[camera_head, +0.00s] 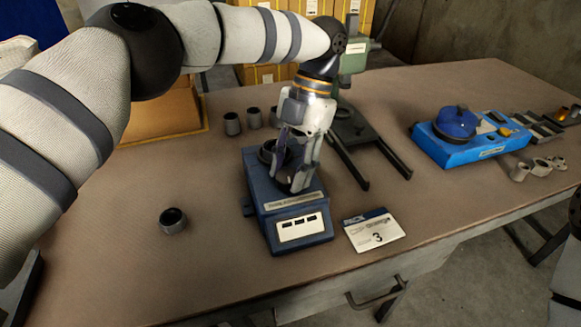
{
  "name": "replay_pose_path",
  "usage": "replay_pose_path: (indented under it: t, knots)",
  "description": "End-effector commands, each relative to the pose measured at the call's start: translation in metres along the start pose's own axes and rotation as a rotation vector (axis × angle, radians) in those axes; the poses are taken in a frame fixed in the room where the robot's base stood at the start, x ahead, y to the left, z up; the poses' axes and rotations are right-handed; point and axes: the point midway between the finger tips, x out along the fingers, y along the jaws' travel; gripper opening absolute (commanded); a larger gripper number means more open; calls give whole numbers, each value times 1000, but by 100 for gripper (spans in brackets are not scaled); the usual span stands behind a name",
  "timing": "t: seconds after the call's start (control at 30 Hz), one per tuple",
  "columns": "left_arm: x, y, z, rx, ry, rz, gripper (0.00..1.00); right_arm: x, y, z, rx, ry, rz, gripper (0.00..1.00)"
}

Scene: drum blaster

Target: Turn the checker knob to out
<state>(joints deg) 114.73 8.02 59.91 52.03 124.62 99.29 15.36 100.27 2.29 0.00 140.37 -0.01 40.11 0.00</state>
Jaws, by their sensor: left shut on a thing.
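A dark blue box-shaped checker (262,205) stands on the table in the middle of the head view. Its front has a label strip and a white panel with small dark windows. My left gripper (292,180) points down over the top of the checker, its fingers low at the near part of the top face. It is shut on what looks like the checker knob, which the fingers mostly hide, so its setting cannot be read. A dark round ring (267,151) shows on the top beside the gripper. My right gripper is out of view.
A grey ring-shaped part (173,220) lies left of the checker, and several grey cups (232,123) stand behind it. A green press (353,60) stands behind, and a bright blue unit (468,148) stands further right.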

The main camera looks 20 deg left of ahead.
Motion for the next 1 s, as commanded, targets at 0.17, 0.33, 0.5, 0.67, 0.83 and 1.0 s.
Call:
replay_pose_path:
  t: [0.17,0.33,0.5,0.67,0.83,1.0]
  knots:
    - [1,0,0,-90,1,-40,10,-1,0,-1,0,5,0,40]
    - [1,1,0,-147,1,-63,10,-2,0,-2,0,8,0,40]
    - [1,1,0,-177,2,-75,10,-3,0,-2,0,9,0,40]
    - [2,1,0,-186,2,-78,10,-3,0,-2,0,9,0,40]
    - [2,1,0,-187,2,-79,10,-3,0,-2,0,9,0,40]
    - [2,1,0,-186,2,-78,44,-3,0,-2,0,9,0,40]
